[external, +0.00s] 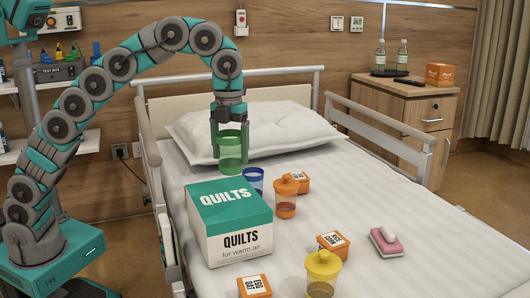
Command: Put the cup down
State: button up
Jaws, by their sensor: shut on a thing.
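A green translucent cup (231,158) is upright between the fingers of my gripper (230,143). My gripper points down and is shut on the cup near its upper part. The cup is above the bed, behind the top of the white and teal QUILTS box (230,222); the gap between the cup and what is below it cannot be told from this view. A blue cup (253,180) stands on the bed just right of the green cup, partly hidden by the box.
On the bed sheet (350,200) are an orange lidded cup (286,197), a yellow lidded cup (322,272), several small orange boxes (333,244) and a pink and white item (387,240). A pillow (290,128) lies behind. Rails (385,138) flank the bed. The sheet's right side is mostly clear.

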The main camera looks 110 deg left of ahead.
jog(key=shift+f, duration=3.55)
jog(key=shift+f, duration=0.2)
jog(key=o, duration=1.2)
jog(key=shift+c, duration=0.2)
jog(key=shift+r, duration=0.15)
jog(key=shift+r, duration=3.8)
